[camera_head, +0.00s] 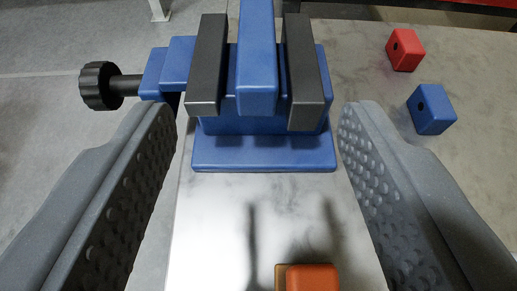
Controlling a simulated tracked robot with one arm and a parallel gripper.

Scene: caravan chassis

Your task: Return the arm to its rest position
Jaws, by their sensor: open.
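My gripper (258,125) shows as two grey dimpled fingers, one at each side of the view. They are wide apart, with nothing held between them. Past the fingertips stands a blue vise (265,160) with two dark grey jaws and a black knob (100,86) on its left. A blue block (257,60) sits between the vise jaws. The rest of my arm is not in view.
The vise stands on a pale metal table (220,225). An orange block (312,278) lies at the bottom edge, partly cut off. A red block (405,49) and a blue cube (431,109) with holes lie at the right. Grey floor (50,140) shows at the left.

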